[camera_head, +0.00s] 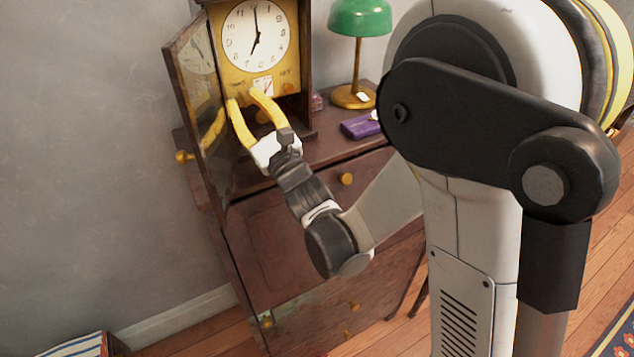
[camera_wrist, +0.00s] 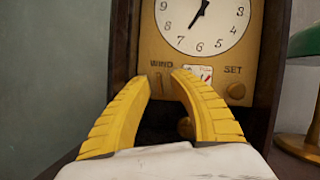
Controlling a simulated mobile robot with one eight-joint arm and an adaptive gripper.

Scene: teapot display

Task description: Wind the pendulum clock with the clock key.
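The pendulum clock (camera_head: 281,85) stands on a wooden cabinet, its glass door (camera_head: 195,90) swung open to the left. Its white dial (camera_wrist: 200,22) and gold face plate fill the wrist view. My gripper (camera_head: 243,96) has yellow fingers pointing at the plate. In the wrist view my gripper (camera_wrist: 161,77) has parted fingertips, with the gold piece seen between them.
A green lamp (camera_head: 360,18) with a gold base stands right of the clock. A purple box (camera_head: 358,127) lies on the cabinet top (camera_head: 330,150). The open door is close to the left of my gripper. The pendulum bob (camera_wrist: 185,127) shows below the plate.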

